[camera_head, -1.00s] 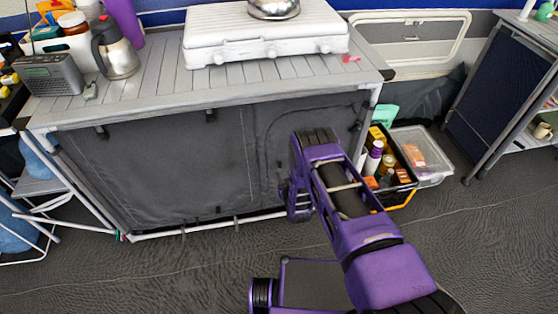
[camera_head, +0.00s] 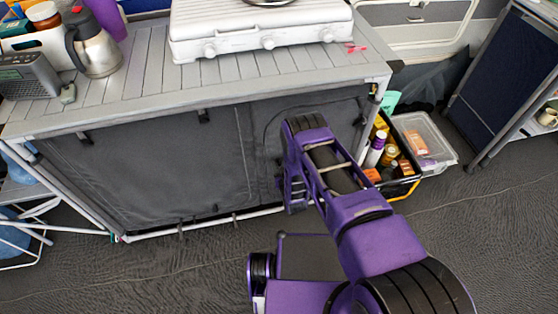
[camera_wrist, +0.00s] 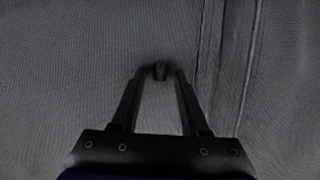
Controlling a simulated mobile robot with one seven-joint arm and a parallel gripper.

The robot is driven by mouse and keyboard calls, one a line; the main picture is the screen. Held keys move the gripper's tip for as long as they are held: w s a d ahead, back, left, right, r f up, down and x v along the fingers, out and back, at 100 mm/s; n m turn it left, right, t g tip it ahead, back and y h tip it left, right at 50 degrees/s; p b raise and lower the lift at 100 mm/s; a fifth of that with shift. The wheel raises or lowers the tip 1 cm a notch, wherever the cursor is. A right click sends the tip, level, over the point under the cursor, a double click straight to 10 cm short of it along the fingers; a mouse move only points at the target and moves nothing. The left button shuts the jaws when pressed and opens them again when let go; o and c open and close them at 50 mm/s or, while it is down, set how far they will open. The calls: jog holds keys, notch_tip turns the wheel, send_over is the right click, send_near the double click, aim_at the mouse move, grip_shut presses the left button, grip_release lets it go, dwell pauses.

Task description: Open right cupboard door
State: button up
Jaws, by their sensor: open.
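The grey fabric cupboard stands under the slatted counter. Its right door (camera_head: 350,112) is a rounded panel outlined by a seam, lying flat and closed, partly hidden by my arm. My gripper (camera_wrist: 161,76) is open and faces the dark fabric at close range in the wrist view. Vertical seams run just right of the fingers. In the head view the fingertips are mostly hidden by my wrist, low at the door's left edge.
A crate of bottles (camera_head: 402,185) and a clear box (camera_head: 432,145) stand on the floor right of the cupboard. A white stove (camera_head: 260,30) and a steel jug (camera_head: 95,45) are on the counter (camera_head: 130,90). The floor in front is open.

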grip_shut()
dwell(0.3)
dwell(1.2)
